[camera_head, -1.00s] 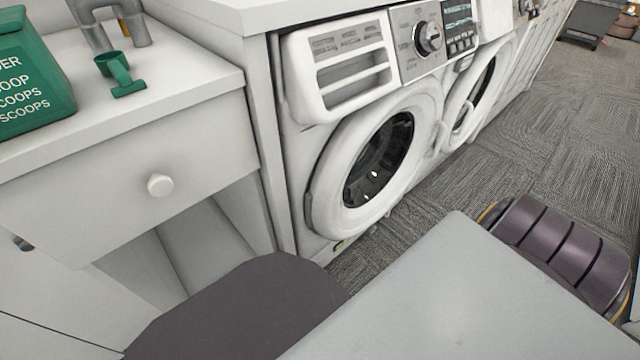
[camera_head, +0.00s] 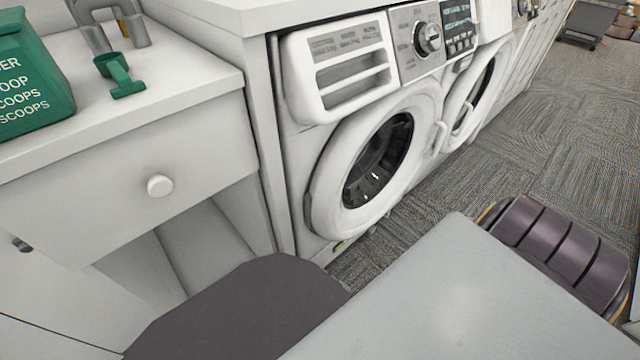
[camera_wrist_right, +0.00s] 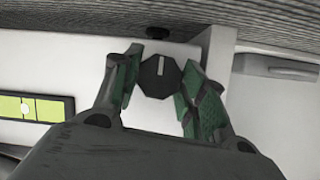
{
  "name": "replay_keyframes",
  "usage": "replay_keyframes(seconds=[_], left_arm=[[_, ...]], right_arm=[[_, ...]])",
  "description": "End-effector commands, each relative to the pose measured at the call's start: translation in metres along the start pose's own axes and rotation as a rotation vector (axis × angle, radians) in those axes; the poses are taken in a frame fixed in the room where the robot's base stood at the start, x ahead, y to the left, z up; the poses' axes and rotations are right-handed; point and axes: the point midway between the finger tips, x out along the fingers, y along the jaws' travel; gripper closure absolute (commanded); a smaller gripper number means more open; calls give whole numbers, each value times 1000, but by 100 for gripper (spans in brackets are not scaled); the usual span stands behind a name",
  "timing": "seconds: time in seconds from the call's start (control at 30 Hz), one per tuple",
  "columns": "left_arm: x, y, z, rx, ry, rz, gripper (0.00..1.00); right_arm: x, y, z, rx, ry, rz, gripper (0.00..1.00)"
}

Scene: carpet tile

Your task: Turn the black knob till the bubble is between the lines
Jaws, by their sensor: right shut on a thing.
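The black knob (camera_wrist_right: 159,77), many-sided with a white mark on its face, is in the middle of the right wrist view. The mark points to the top of the picture. My right gripper (camera_wrist_right: 158,85) has its green-padded fingers on either side of the knob and is shut on it. At left in that view is a yellow-green level vial (camera_wrist_right: 50,110) in a dark frame, with a pale round bubble (camera_wrist_right: 27,108). The washing machine (camera_head: 325,195) shows in the head view. My left gripper is in neither view.
A white drawer cabinet (camera_head: 130,185) stands left of the washer, with a green scoop (camera_head: 119,75) and a green box (camera_head: 30,75) on top. A second washer is beyond. Carpet (camera_head: 540,130) is open at right. A dark round foot (camera_wrist_right: 157,32) is near the knob.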

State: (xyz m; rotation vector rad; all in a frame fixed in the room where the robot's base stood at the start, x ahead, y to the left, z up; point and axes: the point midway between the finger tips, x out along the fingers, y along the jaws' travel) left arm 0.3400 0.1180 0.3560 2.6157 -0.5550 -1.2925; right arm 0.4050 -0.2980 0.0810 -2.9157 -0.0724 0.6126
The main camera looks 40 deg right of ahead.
Motion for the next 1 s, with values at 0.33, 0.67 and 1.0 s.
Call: replay_keyframes(seconds=[0.33,0.67,1.0], left_arm=[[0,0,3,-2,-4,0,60],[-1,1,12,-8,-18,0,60],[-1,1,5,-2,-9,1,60]], right_arm=[[-1,0,1,1,-3,0,53],[0,0,0,1,-2,-1,37],[-4,0,1,1,-2,0,37]])
